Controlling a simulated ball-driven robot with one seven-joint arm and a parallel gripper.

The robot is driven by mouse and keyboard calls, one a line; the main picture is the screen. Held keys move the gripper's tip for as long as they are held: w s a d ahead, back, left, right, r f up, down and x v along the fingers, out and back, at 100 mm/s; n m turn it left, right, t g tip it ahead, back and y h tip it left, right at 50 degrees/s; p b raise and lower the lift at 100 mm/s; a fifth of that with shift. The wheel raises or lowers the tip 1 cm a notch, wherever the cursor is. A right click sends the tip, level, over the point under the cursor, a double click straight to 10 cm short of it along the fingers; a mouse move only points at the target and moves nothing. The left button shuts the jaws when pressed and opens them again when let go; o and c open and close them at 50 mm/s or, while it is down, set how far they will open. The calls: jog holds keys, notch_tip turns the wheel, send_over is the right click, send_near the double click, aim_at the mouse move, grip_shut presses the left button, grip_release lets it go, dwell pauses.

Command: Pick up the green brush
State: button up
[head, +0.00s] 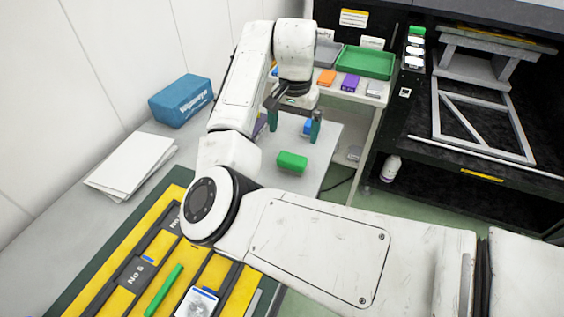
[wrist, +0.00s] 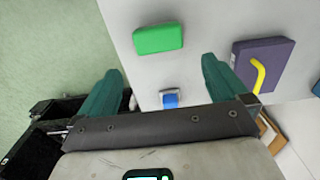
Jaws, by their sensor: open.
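A green block-shaped piece (head: 292,162) with rounded edges lies on the white table; I take it for the green brush, though no bristles show. It also shows in the wrist view (wrist: 158,38), whole, at the top middle. My gripper (head: 293,115) is open and empty above the table, with dark green fingers. In the wrist view its fingertips (wrist: 163,66) are spread wide, and the green block lies beyond them, apart from both. A thin green stick (head: 163,290) lies on the yellow tray in the foreground.
A small blue and white item (wrist: 170,99) lies between my fingers in the picture. A purple block with a yellow handle (wrist: 262,66) lies right of the green block. A green tray (head: 365,62) and small coloured boxes stand on the table behind. A blue box (head: 180,100) is left.

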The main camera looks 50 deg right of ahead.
aim_at(292, 157)
notch_tip(292, 157, down, 5)
jog(key=shift+a, duration=0.1)
jog(key=shift+s+a+f+p, duration=0.1)
jog(key=shift+a+f+p, duration=0.1)
jog(key=shift+f, duration=1.1)
jog(key=shift+s+a+f+p, duration=0.1)
jog(key=shift+f+p, duration=0.05)
jog(key=shift+f, duration=1.1)
jog(key=c, duration=0.8)
jog(key=shift+d+r, duration=0.1)
jog(key=shift+r, duration=0.45)
jog(key=s+r, duration=0.8)
jog(key=s, duration=0.1)
jog(key=s+r, duration=0.4)
jog(key=s, duration=0.1)
jog(key=shift+d, duration=0.3)
